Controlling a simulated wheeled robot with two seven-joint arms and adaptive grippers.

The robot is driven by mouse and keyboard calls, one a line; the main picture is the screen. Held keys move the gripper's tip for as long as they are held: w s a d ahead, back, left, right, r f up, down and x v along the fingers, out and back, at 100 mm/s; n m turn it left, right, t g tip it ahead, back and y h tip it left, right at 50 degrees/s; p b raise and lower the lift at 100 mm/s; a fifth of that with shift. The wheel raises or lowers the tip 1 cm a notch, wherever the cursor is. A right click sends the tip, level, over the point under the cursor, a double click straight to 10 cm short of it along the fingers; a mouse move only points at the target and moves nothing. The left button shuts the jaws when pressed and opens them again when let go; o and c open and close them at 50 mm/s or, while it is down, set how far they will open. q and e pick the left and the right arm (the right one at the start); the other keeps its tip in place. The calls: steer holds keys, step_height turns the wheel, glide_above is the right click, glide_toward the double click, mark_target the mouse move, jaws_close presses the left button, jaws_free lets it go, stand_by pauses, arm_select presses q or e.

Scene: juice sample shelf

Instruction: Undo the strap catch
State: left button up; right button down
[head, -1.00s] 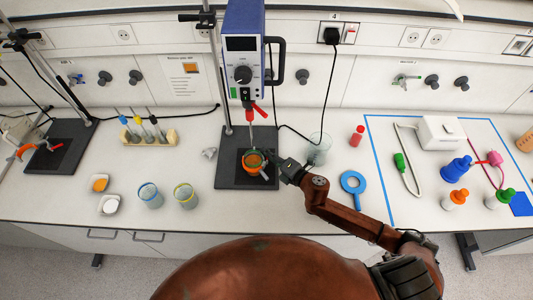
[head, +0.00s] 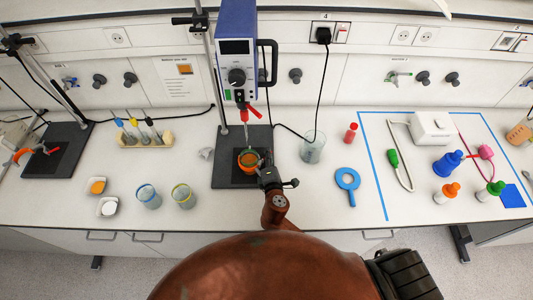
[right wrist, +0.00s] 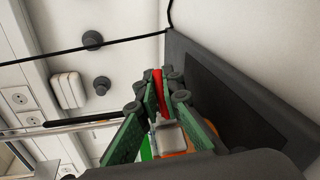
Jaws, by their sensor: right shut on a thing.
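An orange strap (head: 249,161) goes around a small beaker with brown contents on the dark stirrer base plate (head: 226,182). My right gripper (head: 267,170) is at the right front side of the beaker. In the right wrist view its green fingers (right wrist: 158,108) are closed on a red lever (right wrist: 158,88) of the strap catch. A pale grey piece (right wrist: 166,124) and part of the orange strap (right wrist: 180,149) show below the fingers. The gripper hides the catch in the head view. My left gripper is not in view.
The blue overhead stirrer (head: 237,50) and its shaft stand above the beaker. Two small beakers (head: 184,197) stand at left. A pipette rack (head: 146,138) is behind them.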

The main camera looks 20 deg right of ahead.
steer(key=shift+s+d+f+m+h, duration=0.1)
steer(key=shift+s+m+h, duration=0.05)
steer(key=shift+m+h, duration=0.4)
steer(key=shift+g+h, duration=0.25)
steer(key=shift+g, duration=0.05)
steer(key=c, duration=2.1)
jaws_free()
steer(key=v, duration=1.2)
